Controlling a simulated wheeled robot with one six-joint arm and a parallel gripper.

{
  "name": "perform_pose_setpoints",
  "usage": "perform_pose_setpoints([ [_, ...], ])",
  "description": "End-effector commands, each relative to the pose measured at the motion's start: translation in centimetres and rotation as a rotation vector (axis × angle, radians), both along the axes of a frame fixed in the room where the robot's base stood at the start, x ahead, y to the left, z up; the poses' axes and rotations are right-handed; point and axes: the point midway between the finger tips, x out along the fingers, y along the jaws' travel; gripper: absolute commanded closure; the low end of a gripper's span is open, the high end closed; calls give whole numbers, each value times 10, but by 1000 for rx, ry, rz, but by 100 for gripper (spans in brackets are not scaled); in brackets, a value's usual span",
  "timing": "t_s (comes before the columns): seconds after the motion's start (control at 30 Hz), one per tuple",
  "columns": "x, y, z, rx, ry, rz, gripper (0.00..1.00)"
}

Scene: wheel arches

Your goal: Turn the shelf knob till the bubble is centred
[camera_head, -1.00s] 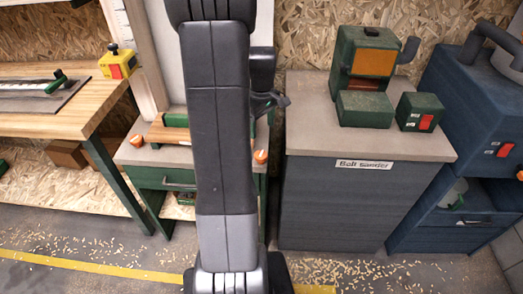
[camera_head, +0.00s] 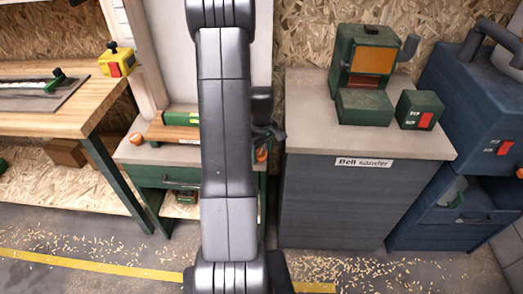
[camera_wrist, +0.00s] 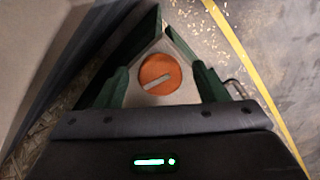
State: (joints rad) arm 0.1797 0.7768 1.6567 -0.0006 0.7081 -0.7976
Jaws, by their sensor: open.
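A shelf (camera_head: 154,131) with a light top stands left of centre in the head view, with a green spirit level (camera_head: 180,118) on a wooden strip. Its bubble is too small to read, and my arm hides the right part. An orange knob (camera_head: 137,139) sits at the shelf's left corner and another orange knob (camera_head: 261,155) at its right corner. The wrist view shows one orange knob (camera_wrist: 158,73) close up, with a pale slanted mark. My gripper (camera_head: 268,136) is open, above the right knob, with nothing held. Its fingertips are not clear in the head view.
A belt sander cabinet (camera_head: 330,190) stands right of the shelf, with a green machine (camera_head: 364,65) on top. A wooden workbench (camera_head: 85,122) is at the left. A blue machine (camera_head: 465,130) is at the far right. Shavings lie on the floor by a yellow line.

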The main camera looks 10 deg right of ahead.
Motion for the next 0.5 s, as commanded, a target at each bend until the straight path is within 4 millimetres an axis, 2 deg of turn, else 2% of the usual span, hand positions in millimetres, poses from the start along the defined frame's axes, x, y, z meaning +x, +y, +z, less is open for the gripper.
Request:
perform_pose_setpoints([
  [0.07,0,0,0,0,0,0,38],
  [0.2,0,0,0,0,0,0,65],
  [0.3,0,0,0,0,0,0,80],
  [0.5,0,0,0,-1,-1,-13,80],
])
